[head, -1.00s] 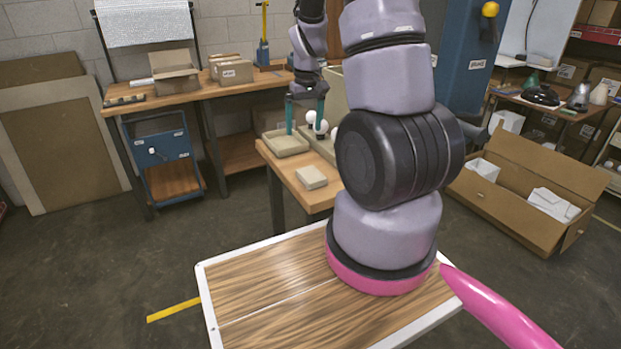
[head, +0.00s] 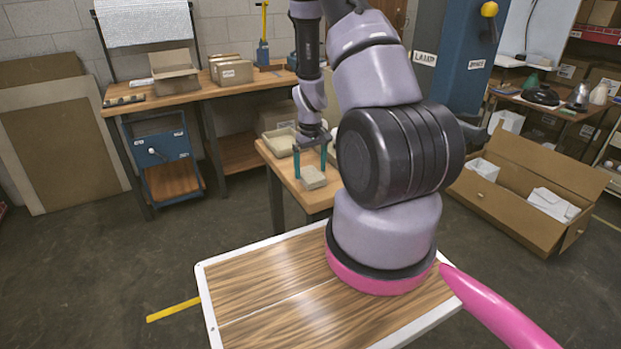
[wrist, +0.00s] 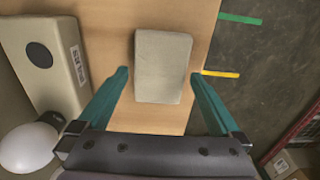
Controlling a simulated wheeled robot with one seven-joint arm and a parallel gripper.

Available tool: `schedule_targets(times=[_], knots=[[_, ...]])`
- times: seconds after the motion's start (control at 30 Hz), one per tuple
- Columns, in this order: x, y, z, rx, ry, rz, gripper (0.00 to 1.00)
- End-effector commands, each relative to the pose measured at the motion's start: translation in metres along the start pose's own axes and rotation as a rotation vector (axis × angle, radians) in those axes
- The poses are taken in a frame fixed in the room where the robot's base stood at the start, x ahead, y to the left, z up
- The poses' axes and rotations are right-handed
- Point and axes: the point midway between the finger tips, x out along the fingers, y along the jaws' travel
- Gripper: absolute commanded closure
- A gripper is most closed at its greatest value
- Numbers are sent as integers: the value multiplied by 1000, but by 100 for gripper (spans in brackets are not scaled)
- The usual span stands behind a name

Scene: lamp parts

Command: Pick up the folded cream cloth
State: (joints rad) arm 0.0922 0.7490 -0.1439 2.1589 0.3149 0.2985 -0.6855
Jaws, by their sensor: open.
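The folded cream cloth (head: 312,178) lies flat on the small wooden table, near its front edge. In the wrist view the cloth (wrist: 162,66) is a pale block a little beyond the fingertips and roughly centred between them. My gripper (head: 310,170) is open, with its teal fingers pointing down above the cloth. In the wrist view my gripper (wrist: 159,80) shows a finger on each side of the cloth's near end, with gaps between. Nothing is held.
A beige tray (head: 279,142) stands on the table behind the gripper. In the wrist view a labelled cream box-like part (wrist: 45,62) and a white bulb (wrist: 30,147) are at left. The table's edge is close to the cloth's right, with floor (wrist: 262,60) beyond.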

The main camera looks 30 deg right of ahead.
Motion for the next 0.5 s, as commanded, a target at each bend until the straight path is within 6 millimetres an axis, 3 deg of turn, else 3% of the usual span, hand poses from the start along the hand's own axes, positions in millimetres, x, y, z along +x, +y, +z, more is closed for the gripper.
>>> schedule_targets(times=[0.13, 0.37, 0.5], knots=[[13, 0, 0, 0, 0, -1, 0], [14, 0, 0, 0, 1, 0, 0], [14, 0, 0, 0, 1, 0, 54]])
